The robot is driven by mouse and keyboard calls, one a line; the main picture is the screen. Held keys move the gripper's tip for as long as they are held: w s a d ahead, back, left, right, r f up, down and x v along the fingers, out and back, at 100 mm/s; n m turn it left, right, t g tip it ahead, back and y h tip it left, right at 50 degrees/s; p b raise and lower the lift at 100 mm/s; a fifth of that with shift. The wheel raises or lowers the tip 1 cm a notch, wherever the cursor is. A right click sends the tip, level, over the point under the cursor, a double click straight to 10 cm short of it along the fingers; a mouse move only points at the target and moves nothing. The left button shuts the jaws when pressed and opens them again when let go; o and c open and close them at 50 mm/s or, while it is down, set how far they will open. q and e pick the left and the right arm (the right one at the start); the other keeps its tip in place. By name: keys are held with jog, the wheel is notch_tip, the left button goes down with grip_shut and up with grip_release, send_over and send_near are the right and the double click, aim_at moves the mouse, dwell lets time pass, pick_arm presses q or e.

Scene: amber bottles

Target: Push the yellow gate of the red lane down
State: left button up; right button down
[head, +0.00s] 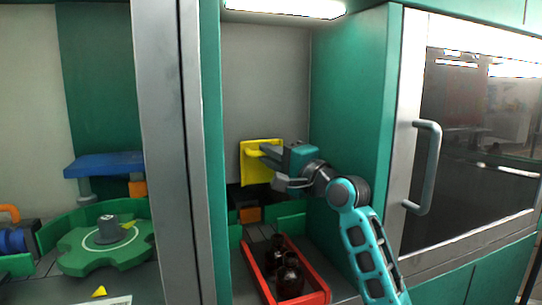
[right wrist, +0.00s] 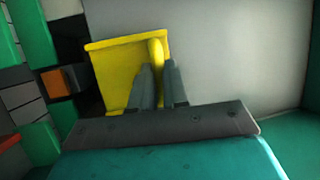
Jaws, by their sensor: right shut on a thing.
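The yellow gate (head: 257,172) is an upright plate at the back of the cabinet bay, above the far end of the red lane (head: 322,289). My right gripper (head: 266,151) is at the gate's upper right and is shut on its yellow handle. In the right wrist view the gate (right wrist: 117,72) shows with its handle (right wrist: 156,52) between the two grey fingers of my gripper (right wrist: 160,75). The fingers hide the handle's lower part. My left gripper is not in view.
Dark amber bottles (head: 290,277) stand in the red lane. Green walls (head: 292,225) and an orange block (head: 250,214) lie behind it. A metal post (head: 165,150) stands left of the bay. A green star wheel (head: 85,250) is further left. A door with a grey handle (head: 428,165) is at right.

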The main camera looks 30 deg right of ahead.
notch_tip(320, 180, down, 9)
jog(key=b, duration=0.4)
jog(key=shift+r, duration=0.15)
jog(key=c, duration=1.1)
grip_release()
jog(key=shift+c, duration=0.2)
jog(key=shift+s, duration=0.1)
send_near(255, 183)
jog(key=v, duration=0.3)
jog(key=shift+d+b, duration=0.15)
jog(key=shift+b, duration=0.15)
jog(key=shift+c, duration=0.2)
